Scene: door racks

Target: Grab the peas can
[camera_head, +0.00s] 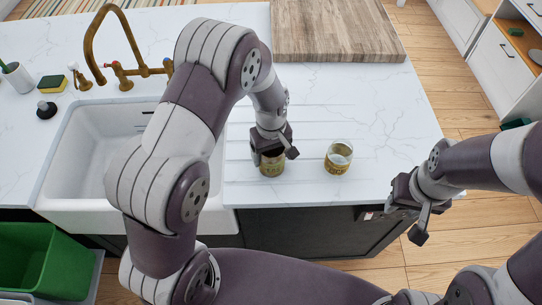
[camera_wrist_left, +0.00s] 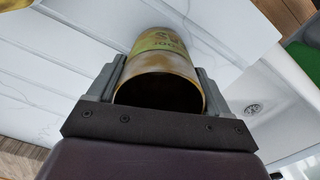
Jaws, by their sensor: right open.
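A green and gold can (camera_head: 271,168) stands upright at the counter's front part, right of the sink; I take it for the peas can. In the left wrist view the can (camera_wrist_left: 168,65) fills the space between the two fingers, its dark end facing the camera and part of its label lettering showing. My left gripper (camera_head: 274,156) is closed around its upper part, a finger against each side. Whether the can is off the counter I cannot tell. My right gripper (camera_head: 403,221) is open and empty, beyond the counter's front right edge.
A second can or jar with a yellowish label (camera_head: 338,157) stands to the right. A wooden board (camera_head: 335,32) lies behind. The white sink (camera_head: 95,150) and brass tap (camera_head: 124,84) are left, with a sponge (camera_head: 52,84) nearby. A green bin (camera_head: 45,262) stands at the lower left.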

